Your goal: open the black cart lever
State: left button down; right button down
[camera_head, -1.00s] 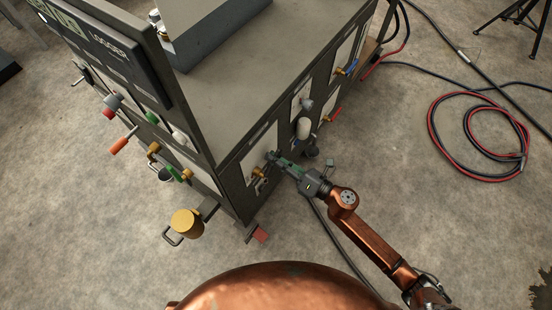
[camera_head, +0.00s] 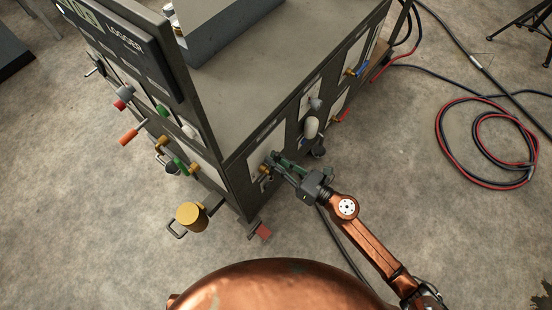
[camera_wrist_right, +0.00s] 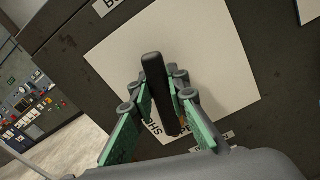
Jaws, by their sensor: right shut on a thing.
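The black lever (camera_wrist_right: 153,85) stands out from a white plate on the cart's dark side panel in the right wrist view. My right gripper (camera_wrist_right: 160,95) has its green-padded fingers on both sides of the lever and is shut on it. In the head view my right gripper (camera_head: 276,160) reaches the cart's near side panel from the right. There its fingers largely hide the lever. The cart (camera_head: 262,95) is a dark grey box with a flat top. My left gripper is not in view.
A brass valve (camera_head: 264,170) sits just left of my right fingers. A white knob (camera_head: 311,127) and a red-handled valve (camera_head: 341,116) are farther along the same side. A yellow cylinder (camera_head: 190,216) juts from the front. Red and black cables (camera_head: 481,150) lie coiled on the floor.

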jog(key=c, duration=1.8)
grip_release()
jog(key=shift+c, duration=0.2)
jog(key=v, duration=1.2)
